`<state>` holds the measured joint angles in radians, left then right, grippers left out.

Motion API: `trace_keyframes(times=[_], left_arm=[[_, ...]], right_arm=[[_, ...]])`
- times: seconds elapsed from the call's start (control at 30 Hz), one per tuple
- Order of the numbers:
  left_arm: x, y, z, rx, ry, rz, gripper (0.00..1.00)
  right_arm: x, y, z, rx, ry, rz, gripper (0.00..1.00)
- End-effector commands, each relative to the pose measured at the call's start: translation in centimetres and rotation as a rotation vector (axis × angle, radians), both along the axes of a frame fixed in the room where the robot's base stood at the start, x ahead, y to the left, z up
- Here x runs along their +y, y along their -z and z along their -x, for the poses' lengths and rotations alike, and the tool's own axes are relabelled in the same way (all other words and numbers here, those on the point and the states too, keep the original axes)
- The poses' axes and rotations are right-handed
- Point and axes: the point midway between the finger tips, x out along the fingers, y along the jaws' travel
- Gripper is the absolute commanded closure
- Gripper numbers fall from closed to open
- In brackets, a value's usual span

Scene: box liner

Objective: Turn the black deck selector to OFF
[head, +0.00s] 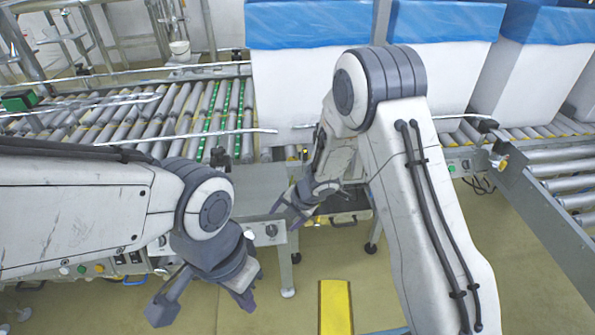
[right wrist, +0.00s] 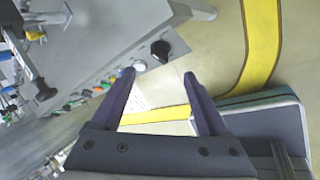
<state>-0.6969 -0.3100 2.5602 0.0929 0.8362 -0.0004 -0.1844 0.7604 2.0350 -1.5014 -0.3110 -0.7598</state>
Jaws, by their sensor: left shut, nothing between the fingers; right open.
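The black selector knob (head: 271,230) sits on the front of the grey deck (head: 258,190), near its right end. In the right wrist view the black knob (right wrist: 160,50) lies just beyond the fingertips, apart from them; its pointer setting is too small to read. My right gripper (head: 298,206) is near the deck's right corner beside the knob. It also shows in the right wrist view (right wrist: 158,76), with its fingers spread and nothing between them. My left gripper (head: 205,300) hangs low in front of the conveyor, shut and empty, below and left of the knob.
A pale round button (right wrist: 139,65) is beside the knob. Several coloured buttons line the front edge. A roller conveyor (head: 190,105) runs behind, with white boxes lined in blue (head: 310,80). A side conveyor (head: 560,185) stands at right.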

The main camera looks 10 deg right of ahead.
Motion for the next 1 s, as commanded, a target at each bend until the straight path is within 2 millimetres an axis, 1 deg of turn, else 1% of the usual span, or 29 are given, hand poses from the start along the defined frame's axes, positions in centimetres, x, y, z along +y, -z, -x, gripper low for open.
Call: trace_keyframes(times=[0.03, 0.1, 0.17, 0.3, 0.57, 0.8, 1.0], left_arm=[[0.0, -0.8, 0.0, 0.000, 0.000, 0.000, 1.00], [0.0, -1.3, 0.0, 0.000, 0.000, 0.000, 1.00], [0.0, -1.5, 0.0, 0.000, 0.000, 0.000, 1.00], [0.0, -2.1, 0.0, 0.000, 0.000, 0.000, 1.00], [0.0, -3.5, 0.0, 0.000, 0.000, 0.000, 1.00], [-0.1, -4.7, 0.0, 0.000, 0.000, 0.000, 1.00], [-0.1, -5.6, 0.0, 0.000, 0.000, 0.000, 1.00]], right_arm=[[-0.5, -1.5, 0.3, -0.002, 0.002, -0.001, 0.22], [-0.9, -2.7, 0.7, -0.001, 0.003, 0.000, 0.22], [-0.6, -3.9, 0.3, -0.012, 0.067, 0.005, 0.22], [-0.6, -6.6, 0.0, -0.027, 0.204, 0.015, 0.22], [-0.9, -11.8, 0.6, -0.034, 0.466, 0.011, 0.22], [-1.3, -16.3, 2.5, -0.013, 0.707, -0.010, 0.22], [-1.7, -19.2, 4.8, 0.022, 0.890, -0.033, 0.22]])
